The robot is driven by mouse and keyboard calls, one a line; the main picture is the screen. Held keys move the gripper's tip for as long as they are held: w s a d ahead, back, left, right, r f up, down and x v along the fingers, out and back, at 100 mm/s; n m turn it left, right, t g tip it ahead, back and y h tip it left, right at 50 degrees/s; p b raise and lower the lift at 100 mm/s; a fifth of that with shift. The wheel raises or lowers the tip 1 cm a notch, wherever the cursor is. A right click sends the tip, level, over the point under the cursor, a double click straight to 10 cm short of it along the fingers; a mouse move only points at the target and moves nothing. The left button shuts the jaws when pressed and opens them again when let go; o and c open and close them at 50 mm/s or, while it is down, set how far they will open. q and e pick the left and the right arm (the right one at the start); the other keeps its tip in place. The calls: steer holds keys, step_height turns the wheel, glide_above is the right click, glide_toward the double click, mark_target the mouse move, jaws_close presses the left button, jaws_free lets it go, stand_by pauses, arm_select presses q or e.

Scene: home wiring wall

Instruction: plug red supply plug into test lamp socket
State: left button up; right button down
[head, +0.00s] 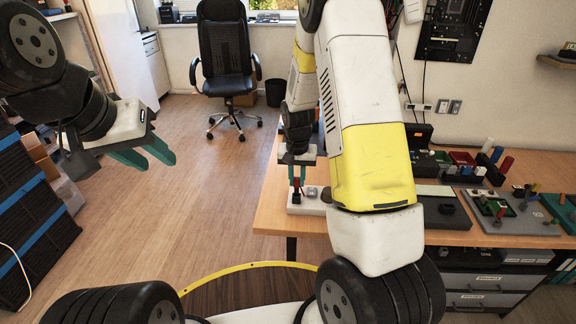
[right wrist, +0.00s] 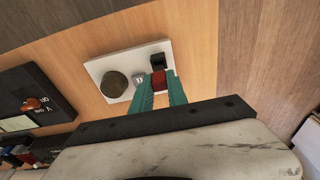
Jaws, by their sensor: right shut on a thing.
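My right gripper (head: 299,178) is shut on a small red plug (head: 296,183). The plug also shows between the teal fingers in the right wrist view (right wrist: 158,80). Under it is a white board (head: 315,208) at the table's left edge, seen also in the right wrist view (right wrist: 100,67). The board carries a black block (right wrist: 158,61), probably the socket, a dark round part (right wrist: 115,84) and a small grey part (right wrist: 139,80). The plug is over or right beside the black block; I cannot tell whether they touch. My left gripper (head: 153,158) is open and empty, away from the table.
The wooden table (head: 272,215) holds a black unit (head: 442,210) and several trays and boards to the right. In the right wrist view, a black box (right wrist: 32,100) with an orange knob lies left of the white board. An office chair (head: 226,60) stands behind on open floor.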

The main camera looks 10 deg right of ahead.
mark_target(297, 186)
steer(key=shift+f, duration=1.7)
steer(key=c, duration=1.2)
jaws_free()
steer(key=r, duration=0.5)
steer(key=s+r, duration=0.1)
steer(key=r, duration=0.1)
steer(key=shift+a+r, duration=0.15)
steer(key=shift+r, duration=0.2)
